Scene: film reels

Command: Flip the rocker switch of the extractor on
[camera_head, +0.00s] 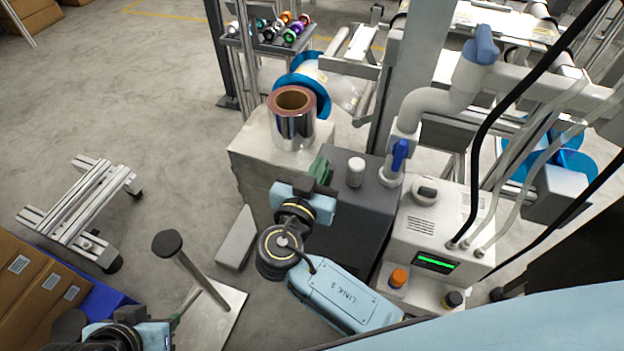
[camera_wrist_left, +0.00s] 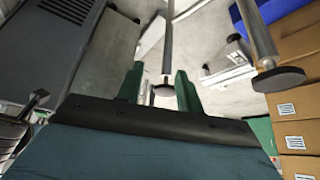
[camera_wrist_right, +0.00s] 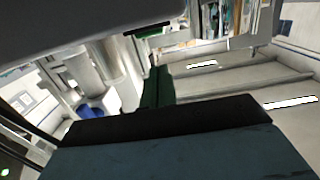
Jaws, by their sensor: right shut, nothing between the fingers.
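The white box with a lit green display (camera_head: 435,263), which looks like the extractor, stands at the right under a white pipe. A grey raised piece (camera_head: 426,193) on its upper face may be the rocker switch; it is too small to be sure or to tell its position. My right gripper (camera_head: 319,169) is shut and empty over the dark grey cabinet, left of the box and apart from it. Its green fingers are together in the right wrist view (camera_wrist_right: 156,88). My left gripper (camera_head: 177,322) is low at the left; its fingers are apart and empty in the left wrist view (camera_wrist_left: 158,92).
A silver film roll (camera_head: 294,125) stands on a light cabinet beside my right gripper. A white knob (camera_head: 356,172) and a blue valve handle (camera_head: 399,154) lie between that gripper and the box. An orange knob (camera_head: 398,278) and black cables (camera_head: 472,170) are at the box.

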